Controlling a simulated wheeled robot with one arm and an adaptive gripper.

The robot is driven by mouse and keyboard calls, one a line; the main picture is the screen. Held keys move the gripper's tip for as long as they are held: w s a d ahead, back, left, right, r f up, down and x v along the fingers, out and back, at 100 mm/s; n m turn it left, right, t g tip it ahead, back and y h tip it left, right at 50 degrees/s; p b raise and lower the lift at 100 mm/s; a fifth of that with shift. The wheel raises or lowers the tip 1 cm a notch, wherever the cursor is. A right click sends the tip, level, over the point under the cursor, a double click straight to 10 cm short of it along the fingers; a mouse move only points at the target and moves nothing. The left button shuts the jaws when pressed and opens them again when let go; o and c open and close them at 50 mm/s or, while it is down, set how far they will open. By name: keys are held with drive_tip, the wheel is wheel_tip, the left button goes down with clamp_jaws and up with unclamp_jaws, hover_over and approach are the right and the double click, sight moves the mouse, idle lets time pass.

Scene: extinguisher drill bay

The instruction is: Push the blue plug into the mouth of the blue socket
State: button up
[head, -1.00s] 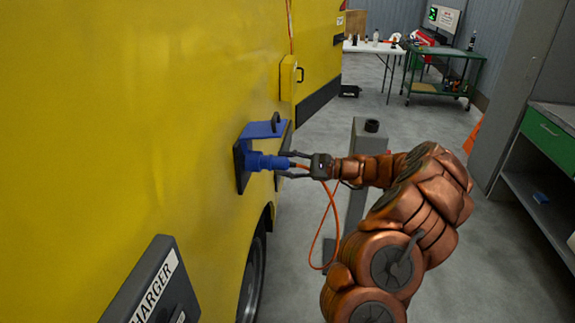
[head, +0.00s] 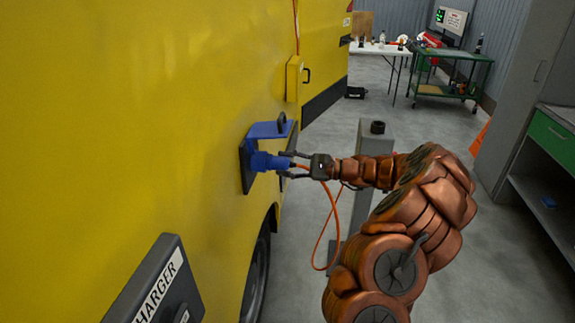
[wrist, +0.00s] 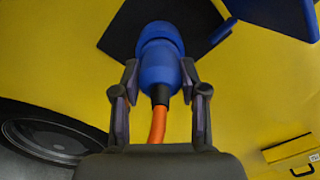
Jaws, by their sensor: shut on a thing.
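The blue plug (wrist: 160,75) is between the fingers of my gripper (wrist: 160,98), which is shut on it. An orange cable runs back from the plug. The blue socket (head: 257,161) sits on a dark plate on the yellow vehicle side, under a raised blue lid (head: 268,130). In the head view my gripper (head: 291,164) is just right of the socket, with the plug pointing at it. Plug and socket look in line and meet as one blue shape. How deep the plug sits is hidden.
The yellow vehicle wall (head: 180,100) fills the left, with a charger box (head: 160,285) low in front. A grey post (head: 372,140) stands behind my arm. The orange cable (head: 327,225) hangs in a loop below. Green cart (head: 450,92) and table are far back.

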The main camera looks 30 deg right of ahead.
drive_tip(key=shift+w+a, duration=0.1)
drive_tip(key=o, duration=1.4)
drive_tip(key=shift+c, duration=0.2)
drive_tip(key=v, duration=1.2)
